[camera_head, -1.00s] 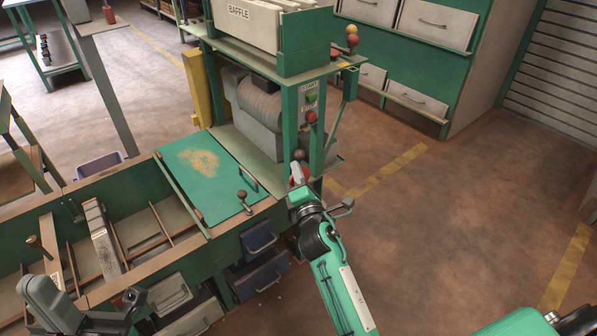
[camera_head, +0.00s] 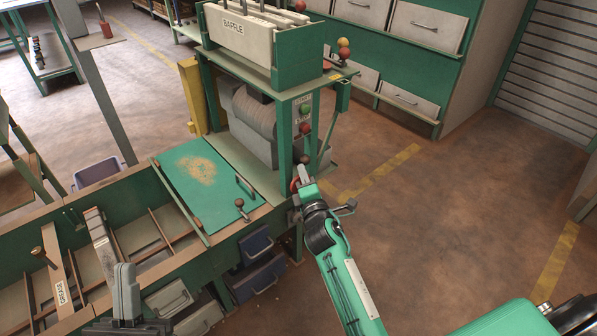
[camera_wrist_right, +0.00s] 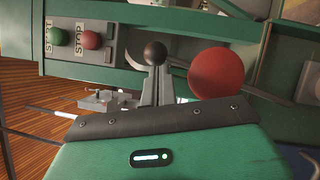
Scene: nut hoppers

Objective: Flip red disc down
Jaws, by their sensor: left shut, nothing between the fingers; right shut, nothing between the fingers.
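The red disc (camera_wrist_right: 216,73) faces the right wrist camera, just right of my right gripper's fingers. In the head view only a sliver of the red disc (camera_head: 294,186) shows, at the left side of the right gripper (camera_head: 302,174); the rest is hidden. In the wrist view the right gripper (camera_wrist_right: 156,76) is shut and empty, beside the disc and below a dark round knob (camera_wrist_right: 155,52). I cannot tell whether it touches either one. My left gripper (camera_head: 123,285) is shut and empty over the near left trough.
A green start button (camera_head: 305,109) and red stop button (camera_head: 305,128) sit on the post above the right gripper. A teal lid (camera_head: 200,180) with a handle lies to its left. Open drawers (camera_head: 262,275) jut out below. The floor at right is clear.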

